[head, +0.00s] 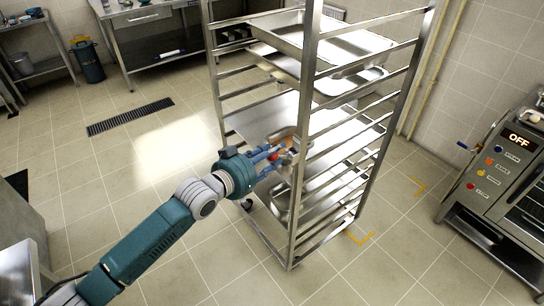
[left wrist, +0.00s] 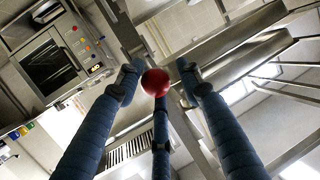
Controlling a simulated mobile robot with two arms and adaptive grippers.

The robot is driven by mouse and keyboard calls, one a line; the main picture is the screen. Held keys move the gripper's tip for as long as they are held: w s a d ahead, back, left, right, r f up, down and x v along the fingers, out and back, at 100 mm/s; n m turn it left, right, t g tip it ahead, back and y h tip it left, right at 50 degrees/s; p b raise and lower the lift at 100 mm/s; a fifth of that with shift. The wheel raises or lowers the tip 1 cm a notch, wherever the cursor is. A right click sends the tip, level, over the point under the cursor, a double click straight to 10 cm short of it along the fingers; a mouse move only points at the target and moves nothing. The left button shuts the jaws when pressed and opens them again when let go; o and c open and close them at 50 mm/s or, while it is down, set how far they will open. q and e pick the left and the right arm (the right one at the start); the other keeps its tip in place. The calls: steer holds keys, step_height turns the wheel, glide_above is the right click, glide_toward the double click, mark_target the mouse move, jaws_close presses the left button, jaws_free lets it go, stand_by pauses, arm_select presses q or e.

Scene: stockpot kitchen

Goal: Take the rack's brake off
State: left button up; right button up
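A tall steel rack (head: 303,120) with several runners stands on the tiled floor, right of centre in the head view. A red ball-shaped knob (head: 289,154) shows at the rack's near side, just beyond my left gripper (head: 274,157). In the left wrist view the red knob (left wrist: 155,82) appears between the spread tips of the blue fingers (left wrist: 158,85). The fingers look open around or just short of it; contact cannot be told. The knob's lever and mount are hidden. The rack's castors are mostly out of sight. My right gripper is not in view.
Metal trays (head: 345,45) sit in the rack's upper levels. An oven with an OFF display (head: 522,139) stands at the right. Yellow corner marks (head: 360,238) lie on the floor by the rack. A steel table (head: 150,18) is at the back.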

arm_select(q)
steer(key=shift+s, duration=0.15)
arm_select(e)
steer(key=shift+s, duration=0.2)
arm_select(q)
steer(key=shift+s+a, duration=0.1)
steer(key=v, duration=1.1)
steer(key=shift+s+a+r, duration=0.2)
steer(key=shift+s+r, duration=0.05)
steer(key=shift+s, duration=0.05)
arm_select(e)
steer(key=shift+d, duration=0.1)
